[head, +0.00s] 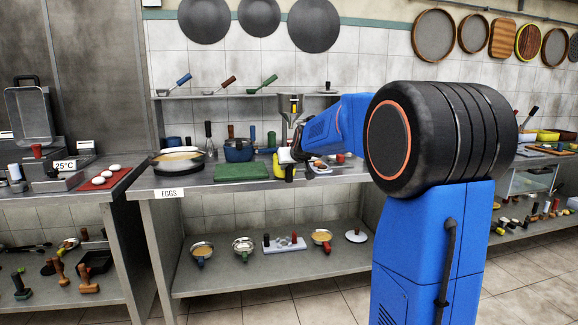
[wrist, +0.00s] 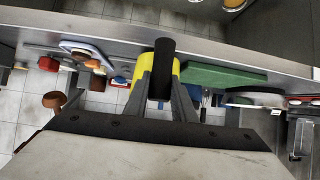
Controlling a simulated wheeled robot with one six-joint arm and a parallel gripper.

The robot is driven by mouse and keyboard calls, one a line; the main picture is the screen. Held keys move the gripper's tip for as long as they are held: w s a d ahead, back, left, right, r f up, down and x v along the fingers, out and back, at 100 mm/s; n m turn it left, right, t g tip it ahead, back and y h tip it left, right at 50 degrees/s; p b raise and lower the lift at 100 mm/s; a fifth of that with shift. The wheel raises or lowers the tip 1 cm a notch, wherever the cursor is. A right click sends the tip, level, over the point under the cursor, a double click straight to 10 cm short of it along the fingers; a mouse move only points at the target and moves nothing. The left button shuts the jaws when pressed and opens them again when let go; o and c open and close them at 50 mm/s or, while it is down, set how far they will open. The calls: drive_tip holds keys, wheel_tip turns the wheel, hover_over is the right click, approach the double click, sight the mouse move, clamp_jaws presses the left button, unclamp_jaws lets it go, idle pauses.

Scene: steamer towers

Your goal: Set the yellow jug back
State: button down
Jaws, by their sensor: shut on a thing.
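The yellow jug (head: 278,170) is at the front edge of the steel counter in the head view, beside the green board (head: 241,171). Part of it is hidden by my gripper (head: 297,157). In the wrist view, my gripper (wrist: 163,92) is shut on the jug's black handle (wrist: 164,56), with yellow body (wrist: 176,69) showing on either side. Whether the jug touches the counter is hard to tell.
A blue pot (head: 238,150) and a pan (head: 178,160) stand left of the jug on the counter (head: 170,183). A funnel-topped stand (head: 290,106) is just behind. A small tray with items (head: 325,162) lies to the right. Several pans sit on the lower shelf (head: 270,272).

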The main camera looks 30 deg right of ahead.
drive_tip(key=shift+f, duration=0.4)
idle(0.6)
drive_tip(key=c, duration=1.4)
unclamp_jaws()
drive_tip(key=shift+f, duration=0.1)
drive_tip(key=shift+s, duration=0.15)
drive_tip(key=v, duration=1.7)
